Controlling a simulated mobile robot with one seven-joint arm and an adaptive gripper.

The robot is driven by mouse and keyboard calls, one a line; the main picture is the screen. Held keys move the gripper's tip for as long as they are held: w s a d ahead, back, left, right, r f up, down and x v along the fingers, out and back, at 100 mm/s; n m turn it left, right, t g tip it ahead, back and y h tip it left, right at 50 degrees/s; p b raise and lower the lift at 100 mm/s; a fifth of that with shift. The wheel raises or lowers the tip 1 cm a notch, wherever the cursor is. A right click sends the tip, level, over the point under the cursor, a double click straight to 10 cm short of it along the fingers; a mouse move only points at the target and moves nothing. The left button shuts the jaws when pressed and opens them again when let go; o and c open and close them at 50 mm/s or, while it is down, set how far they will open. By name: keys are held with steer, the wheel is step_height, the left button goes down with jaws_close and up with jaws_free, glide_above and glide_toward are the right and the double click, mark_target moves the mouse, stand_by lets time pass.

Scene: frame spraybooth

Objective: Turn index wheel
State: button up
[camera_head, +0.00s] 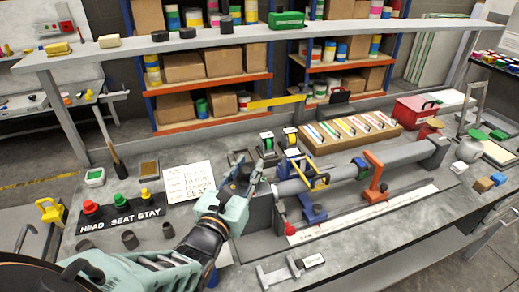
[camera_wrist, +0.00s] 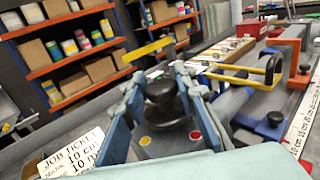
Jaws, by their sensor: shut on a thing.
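The index wheel (camera_wrist: 172,138) shows in the wrist view as a dark disc with a red dot and a yellow dot, topped by a black knob (camera_wrist: 161,91). My gripper (camera_wrist: 160,84) has its blue-grey fingers on either side of the knob and is shut on it. In the head view my gripper (camera_head: 248,180) reaches to the left end of the grey tube fixture, and its fingers mostly hide the wheel there. The job ticket (camera_head: 189,182) lies left of my gripper; its text is partly readable.
The grey tube (camera_head: 350,166) with blue and orange clamps runs right of my gripper. A HEAD SEAT STAY button panel (camera_head: 121,215) stands to the left. Behind are a colour-strip box (camera_head: 350,131) and a raised shelf (camera_head: 200,40).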

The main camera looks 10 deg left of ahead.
steer(key=shift+w+d+r+n+y, duration=0.1)
steer(key=shift+n+y, duration=0.4)
steer(key=shift+y, duration=0.3)
steer(key=shift+r+n+y, duration=0.1)
steer(key=shift+n+y, duration=0.4)
steer(key=shift+y, duration=0.3)
steer(key=shift+f+y, duration=0.1)
steer(key=shift+y, duration=0.2)
steer(key=shift+n, duration=0.3)
steer(key=o, duration=1.1)
steer(key=shift+m+h, duration=0.4)
steer(key=shift+h, duration=0.2)
